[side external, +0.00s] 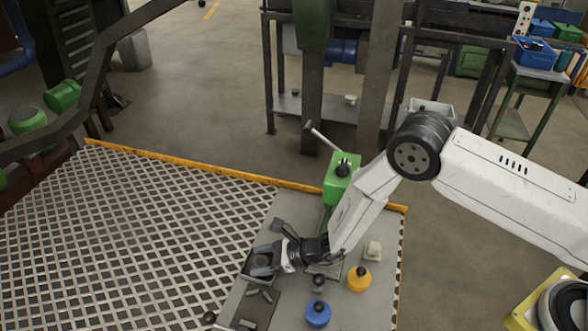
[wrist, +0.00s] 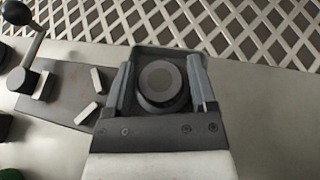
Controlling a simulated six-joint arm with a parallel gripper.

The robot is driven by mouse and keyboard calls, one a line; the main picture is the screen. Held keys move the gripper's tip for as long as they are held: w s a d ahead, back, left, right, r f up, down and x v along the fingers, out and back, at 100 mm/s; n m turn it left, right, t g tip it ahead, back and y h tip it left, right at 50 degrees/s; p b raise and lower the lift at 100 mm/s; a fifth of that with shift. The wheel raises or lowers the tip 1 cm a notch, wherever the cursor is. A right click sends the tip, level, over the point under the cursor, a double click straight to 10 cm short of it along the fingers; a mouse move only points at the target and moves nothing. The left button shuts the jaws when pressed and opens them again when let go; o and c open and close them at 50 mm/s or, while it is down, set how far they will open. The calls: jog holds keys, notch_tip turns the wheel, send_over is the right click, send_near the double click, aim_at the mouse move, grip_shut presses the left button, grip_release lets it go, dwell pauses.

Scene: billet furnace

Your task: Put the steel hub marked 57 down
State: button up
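In the wrist view, my gripper (wrist: 162,86) has one finger on each side of a round steel hub (wrist: 163,78). In the side view, my gripper (side external: 264,262) is low over the same tray (side external: 250,278) on the grey table. The hub is hard to make out there, and whether it touches the tray floor cannot be told.
A green lever device (side external: 341,178) stands at the table's back. A yellow knobbed weight (side external: 359,279) and a blue one (side external: 318,315) stand right of my gripper, near a pale block (side external: 373,250). Small grey bars (wrist: 90,110) lie on a dark plate. Metal grating (side external: 120,230) lies left.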

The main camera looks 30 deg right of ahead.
jog(key=shift+r, duration=0.15)
jog(key=shift+d+r, duration=0.1)
jog(key=shift+v, duration=5.9)
